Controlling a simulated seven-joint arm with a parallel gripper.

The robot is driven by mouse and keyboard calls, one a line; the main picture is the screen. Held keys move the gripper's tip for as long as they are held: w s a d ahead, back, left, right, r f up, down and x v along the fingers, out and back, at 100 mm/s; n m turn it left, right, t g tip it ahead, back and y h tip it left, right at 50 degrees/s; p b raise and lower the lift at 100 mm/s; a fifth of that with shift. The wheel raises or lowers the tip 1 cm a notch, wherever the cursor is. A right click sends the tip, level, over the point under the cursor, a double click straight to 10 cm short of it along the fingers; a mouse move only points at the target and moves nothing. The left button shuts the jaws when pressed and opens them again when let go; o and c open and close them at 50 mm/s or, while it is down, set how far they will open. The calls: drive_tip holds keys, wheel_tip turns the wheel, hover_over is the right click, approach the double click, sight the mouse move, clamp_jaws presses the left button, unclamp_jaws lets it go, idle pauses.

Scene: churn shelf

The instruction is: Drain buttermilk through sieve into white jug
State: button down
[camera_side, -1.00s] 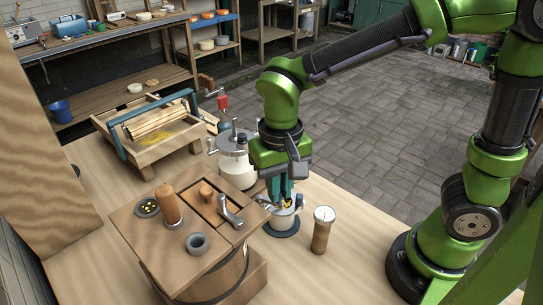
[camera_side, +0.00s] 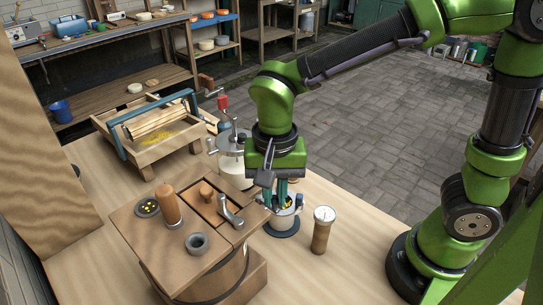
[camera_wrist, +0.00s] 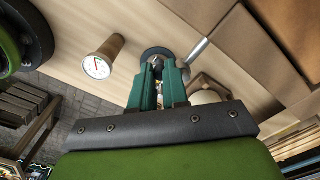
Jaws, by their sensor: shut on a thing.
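The white jug (camera_side: 284,221) stands upright on a dark round pad, right of the wooden churn (camera_side: 222,278). The sieve (camera_side: 288,205), with yellow bits in it, sits at the jug's mouth. The churn's metal spout (camera_side: 231,214) points toward the jug. My gripper (camera_side: 281,201) reaches down with its teal fingers at the jug's mouth and is shut on the sieve. The fingers hide the grip point and part of the rim. In the wrist view my gripper (camera_wrist: 158,82) covers most of the jug and sieve. No flowing liquid can be made out.
A wooden post with a dial (camera_side: 323,230) stands close right of the jug. A lidded glass jar of white liquid (camera_side: 233,168) stands behind my gripper. A wooden trough with a blue handle (camera_side: 157,130) is at back left.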

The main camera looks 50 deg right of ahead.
sight(274, 197)
drive_tip(key=c, duration=1.1)
unclamp_jaws()
wheel_tip(274, 197, up, 17)
drive_tip(key=shift+f, duration=0.1)
drive_tip(key=s+d+f+n+t, duration=0.1)
drive_tip(key=d+f+t, duration=0.1)
drive_tip(key=d, duration=0.2)
drive_tip(key=s+d+f+n+t+y, duration=0.1)
drive_tip(key=s+d+f+n+t, duration=0.1)
drive_tip(key=d, duration=0.3)
drive_tip(key=s+d+f+n+t+y, duration=0.1)
drive_tip(key=d+f+n+t, duration=0.1)
drive_tip(key=d+f+t, duration=0.1)
drive_tip(key=shift+s+d+f, duration=0.15)
drive_tip(key=shift+d+f, duration=0.4)
drive_tip(key=shift+d, duration=0.35)
